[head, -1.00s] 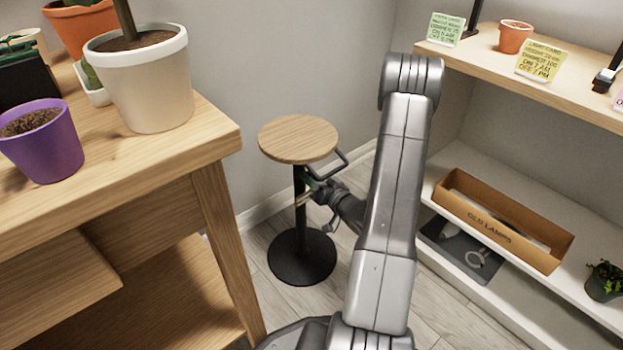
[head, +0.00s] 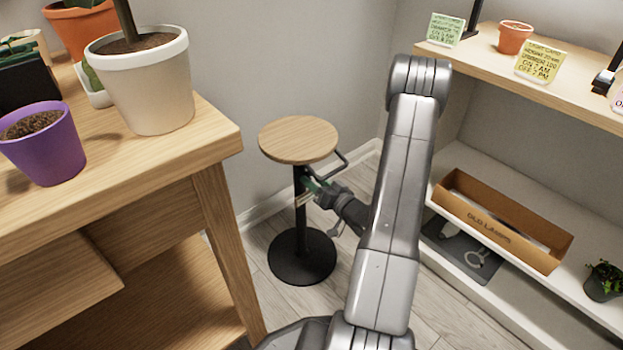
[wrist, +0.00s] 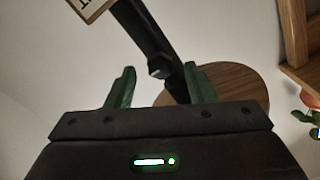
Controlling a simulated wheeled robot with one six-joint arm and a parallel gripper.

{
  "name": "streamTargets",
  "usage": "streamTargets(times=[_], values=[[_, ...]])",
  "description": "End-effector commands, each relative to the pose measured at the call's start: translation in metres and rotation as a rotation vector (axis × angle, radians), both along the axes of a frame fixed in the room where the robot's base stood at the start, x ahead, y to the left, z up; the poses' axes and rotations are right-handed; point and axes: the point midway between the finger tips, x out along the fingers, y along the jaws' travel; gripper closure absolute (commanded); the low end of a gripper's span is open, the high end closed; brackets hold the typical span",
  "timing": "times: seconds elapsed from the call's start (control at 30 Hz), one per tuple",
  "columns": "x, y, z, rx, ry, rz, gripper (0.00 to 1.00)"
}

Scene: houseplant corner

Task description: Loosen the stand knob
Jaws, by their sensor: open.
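The stand has a round wooden top (head: 298,139), a black post (head: 301,222) and a round black base (head: 301,257). My gripper (head: 310,186) is at the post just below the top, with its green fingers toward it. In the wrist view, my gripper (wrist: 155,86) is open and empty. A small dark knob (wrist: 158,69) on the post shows between the fingers, beyond their tips, and nothing visibly touches it. The wooden top (wrist: 232,86) is partly hidden behind the right finger. I cannot make out the knob in the head view.
A wooden table (head: 215,135) with pots stands at the left. At the right, a shelf unit holds a cardboard box (head: 500,225), cards and a small pot (head: 514,38). Floor is clear around the base.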

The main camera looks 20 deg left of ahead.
Motion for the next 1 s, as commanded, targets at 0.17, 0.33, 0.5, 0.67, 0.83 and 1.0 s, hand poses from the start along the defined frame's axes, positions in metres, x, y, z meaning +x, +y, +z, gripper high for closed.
streamTargets(times=[0.17, 0.33, 0.5, 0.67, 0.83, 1.0], values=[[-0.019, -0.035, 0.002, 0.002, 0.005, -0.006, 0.52], [-0.038, -0.065, 0.002, 0.001, 0.005, -0.005, 0.52], [-0.051, -0.088, 0.001, 0.001, 0.003, -0.003, 0.52], [-0.059, -0.099, 0.001, 0.001, 0.003, -0.002, 0.52], [-0.061, -0.102, 0.000, 0.001, 0.001, 0.001, 0.52], [-0.061, -0.102, 0.000, 0.001, 0.001, 0.001, 0.52]])
